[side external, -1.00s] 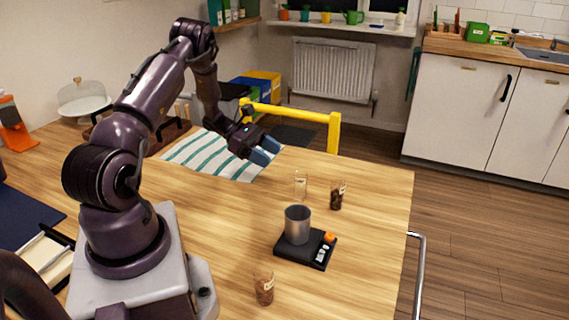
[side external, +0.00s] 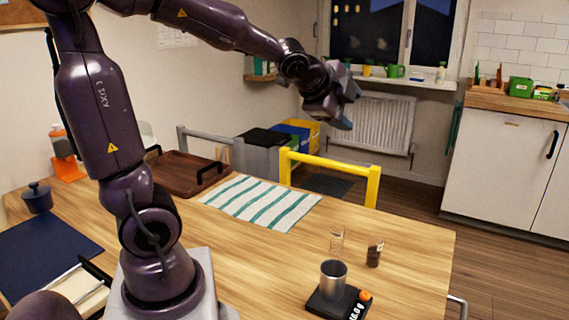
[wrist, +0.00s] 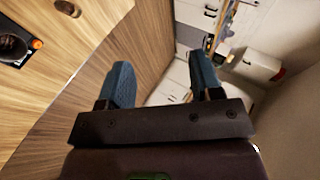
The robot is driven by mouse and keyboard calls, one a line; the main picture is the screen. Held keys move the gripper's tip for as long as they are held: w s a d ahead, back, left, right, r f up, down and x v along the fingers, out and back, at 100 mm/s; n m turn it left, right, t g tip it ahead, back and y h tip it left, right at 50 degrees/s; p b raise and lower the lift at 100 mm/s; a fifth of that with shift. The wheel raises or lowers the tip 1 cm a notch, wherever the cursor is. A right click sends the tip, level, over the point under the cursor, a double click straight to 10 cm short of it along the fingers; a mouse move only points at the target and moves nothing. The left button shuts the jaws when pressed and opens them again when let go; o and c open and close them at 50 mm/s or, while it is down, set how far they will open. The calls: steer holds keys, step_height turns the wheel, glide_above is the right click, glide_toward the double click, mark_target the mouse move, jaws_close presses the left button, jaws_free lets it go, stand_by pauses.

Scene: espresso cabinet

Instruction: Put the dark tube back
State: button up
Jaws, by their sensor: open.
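The dark tube (side external: 374,253), a small glass vial with dark contents, stands upright on the wooden table, to the right of a clear, empty-looking tube (side external: 337,240). My gripper (side external: 344,108) is high above the table's far side, well away from both tubes. In the wrist view my gripper (wrist: 160,75) has its two blue fingers apart with nothing between them. A small dark round thing (wrist: 67,7) shows at the top edge there; I cannot tell whether it is the dark tube. No holder for the tube is clearly visible.
A grey metal cup (side external: 333,275) stands on a black scale (side external: 345,303) in front of the tubes. A striped cloth (side external: 262,203) and a brown tray (side external: 185,172) lie farther left. A yellow chair back (side external: 330,163) rises behind the table. The table between cloth and tubes is clear.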

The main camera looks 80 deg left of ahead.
steer(key=s+d+f+n+g+h, duration=0.2)
steer(key=s+d+n, duration=0.3)
steer(key=s+d, duration=0.2)
steer(key=s+d+f+n+g+h, duration=0.2)
steer(key=s+d+n, duration=0.3)
steer(key=s+d, duration=0.2)
steer(key=shift+s+h, duration=0.4)
steer(key=shift+s, duration=0.45)
